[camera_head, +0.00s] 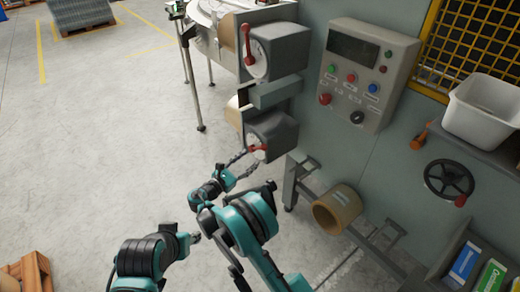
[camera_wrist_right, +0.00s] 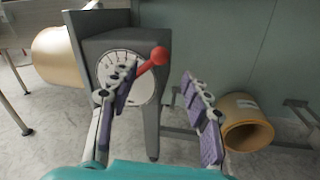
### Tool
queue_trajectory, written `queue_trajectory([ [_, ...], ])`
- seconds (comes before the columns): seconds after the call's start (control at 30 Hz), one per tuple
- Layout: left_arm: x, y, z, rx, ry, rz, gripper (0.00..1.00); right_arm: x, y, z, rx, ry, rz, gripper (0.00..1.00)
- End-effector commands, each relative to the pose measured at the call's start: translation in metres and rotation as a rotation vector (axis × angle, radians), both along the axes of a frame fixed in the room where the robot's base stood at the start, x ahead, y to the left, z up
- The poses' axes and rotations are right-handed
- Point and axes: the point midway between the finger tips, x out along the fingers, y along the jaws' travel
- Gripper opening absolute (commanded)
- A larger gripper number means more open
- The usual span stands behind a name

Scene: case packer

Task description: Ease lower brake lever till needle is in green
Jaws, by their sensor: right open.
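The lower brake unit (camera_head: 272,128) is a grey box with a white dial and a red lever (camera_head: 257,149). In the right wrist view, the lever's round red knob (camera_wrist_right: 159,55) sticks out over the dial (camera_wrist_right: 112,68), up and to the right. My right gripper (camera_head: 243,168) is open in front of this unit. In the wrist view, its fingers (camera_wrist_right: 158,92) stand apart, with the knob above and between their tips, nearer the left finger. The left finger covers part of the dial. The needle and green zone cannot be made out.
A similar upper brake unit (camera_head: 270,50) with its own red lever (camera_head: 247,42) sits above. A control panel (camera_head: 362,72) is on the wall to the right. A brown roll (camera_head: 338,209) lies below right. A handwheel (camera_head: 448,180) is farther right. Open floor lies left.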

Motion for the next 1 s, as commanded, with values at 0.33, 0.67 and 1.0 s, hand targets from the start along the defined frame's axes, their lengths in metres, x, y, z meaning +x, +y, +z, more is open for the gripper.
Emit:
queue_trajectory([
  [0.33,0.0,0.0,-0.012,0.0,0.0,0.0,0.4,0.038,-0.036,-0.002,-0.004,0.0,-0.003,0.48],
  [0.67,0.0,0.0,-0.015,0.0,0.0,0.0,0.4,0.056,-0.051,-0.001,-0.002,0.0,0.001,0.48],
  [1.0,0.0,0.0,-0.015,0.0,0.0,0.0,0.4,0.055,-0.051,-0.001,-0.002,0.0,0.001,0.06],
])
